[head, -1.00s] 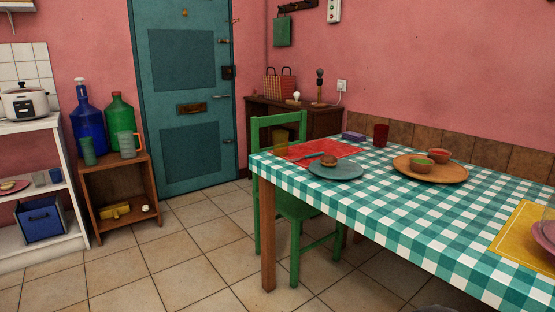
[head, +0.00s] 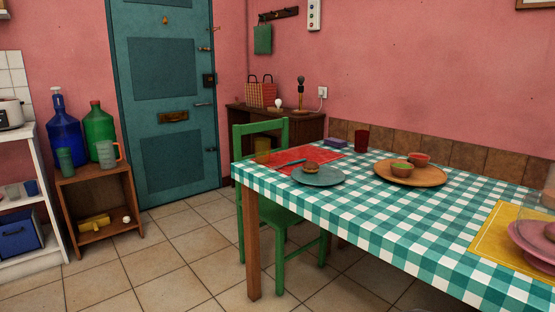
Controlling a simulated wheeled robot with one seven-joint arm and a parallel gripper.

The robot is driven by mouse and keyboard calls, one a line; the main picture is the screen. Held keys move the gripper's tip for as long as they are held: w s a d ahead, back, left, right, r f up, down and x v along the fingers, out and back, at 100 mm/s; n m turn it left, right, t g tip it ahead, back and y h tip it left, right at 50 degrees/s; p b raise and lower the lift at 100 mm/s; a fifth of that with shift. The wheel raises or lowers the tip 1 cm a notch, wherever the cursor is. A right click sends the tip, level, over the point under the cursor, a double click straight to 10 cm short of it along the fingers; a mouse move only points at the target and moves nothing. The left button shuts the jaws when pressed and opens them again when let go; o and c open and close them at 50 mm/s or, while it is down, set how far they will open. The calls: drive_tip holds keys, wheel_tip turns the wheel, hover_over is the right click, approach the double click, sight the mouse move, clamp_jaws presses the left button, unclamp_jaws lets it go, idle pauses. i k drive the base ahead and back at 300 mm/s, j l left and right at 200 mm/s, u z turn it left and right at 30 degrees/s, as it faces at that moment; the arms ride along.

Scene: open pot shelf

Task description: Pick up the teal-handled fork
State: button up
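A thin teal-handled utensil (head: 291,162) lies on the red placemat (head: 310,155) at the far left part of the table, beside the far edge of the teal plate (head: 318,178). The plate and the food on it partly cover the utensil. It is too small to tell for certain that it is a fork. A small brown bun-like item (head: 311,168) sits on the plate. My gripper is not in view.
The table (head: 370,225) has a teal checked cloth. A wooden tray (head: 428,178) with two bowls and a red cup (head: 362,139) stand farther back. A green chair (head: 283,245) is tucked at the left end. Tiled floor (head: 175,275) is clear on the left.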

sight(298, 161)
drive_tip(key=i+j+z, duration=0.25)
drive_tip(key=z, duration=0.2)
drive_tip(key=i+j+z, duration=0.2)
drive_tip(key=z, duration=0.25)
drive_tip(key=j, duration=0.1)
